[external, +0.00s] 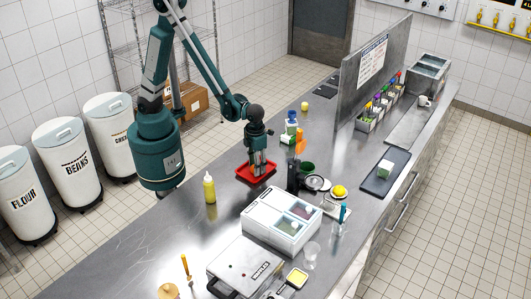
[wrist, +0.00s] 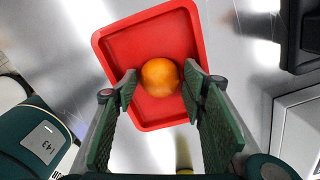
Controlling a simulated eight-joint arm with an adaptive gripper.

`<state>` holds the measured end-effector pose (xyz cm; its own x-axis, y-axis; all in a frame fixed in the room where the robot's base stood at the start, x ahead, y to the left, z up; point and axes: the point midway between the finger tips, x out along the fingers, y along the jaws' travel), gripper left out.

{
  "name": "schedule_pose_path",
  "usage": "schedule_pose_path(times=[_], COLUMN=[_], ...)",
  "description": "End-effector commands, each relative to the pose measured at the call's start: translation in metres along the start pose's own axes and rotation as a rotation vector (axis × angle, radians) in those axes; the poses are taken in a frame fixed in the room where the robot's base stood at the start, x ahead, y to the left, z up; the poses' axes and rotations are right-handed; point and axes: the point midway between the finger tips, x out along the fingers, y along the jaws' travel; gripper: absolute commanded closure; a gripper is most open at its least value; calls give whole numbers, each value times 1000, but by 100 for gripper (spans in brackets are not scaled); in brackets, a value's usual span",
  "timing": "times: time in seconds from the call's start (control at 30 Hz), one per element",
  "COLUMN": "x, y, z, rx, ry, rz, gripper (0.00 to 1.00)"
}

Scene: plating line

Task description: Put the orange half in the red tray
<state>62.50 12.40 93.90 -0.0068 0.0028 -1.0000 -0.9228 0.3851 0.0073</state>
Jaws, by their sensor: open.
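The red tray (external: 245,174) lies on the steel counter, below my gripper (external: 260,171); it also fills the middle of the wrist view (wrist: 142,36). The orange half (wrist: 160,77) shows as a round orange dome inside the tray's outline, near its middle. My gripper is open, with one green-padded finger on each side of the orange half; the wrist view does not settle whether the pads touch it. In the external view my fingers hide the orange half.
A yellow squeeze bottle (external: 209,188) stands left of the tray. A dark grinder-like item (external: 293,176) and a white container box (external: 270,225) stand to the right and front. Bottles (external: 291,125) stand behind. The counter between tray and yellow bottle is clear.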

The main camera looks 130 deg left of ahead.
Motion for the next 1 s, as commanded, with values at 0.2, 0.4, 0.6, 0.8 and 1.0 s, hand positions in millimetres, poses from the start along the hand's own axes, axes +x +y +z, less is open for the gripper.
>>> schedule_pose_path(times=[0.2, 0.4, 0.6, 0.8, 1.0], x=[-15, -37, -62, -89, -110], y=[0, 0, 0, 0, 0], z=[0, 0, 0, 0, 0], rx=[0, 0, 0, 0, 0], ry=[0, 0, 0, 0, 0], rz=[0, 0, 0, 0, 0], gripper=[58, 58, 58, 58, 58])
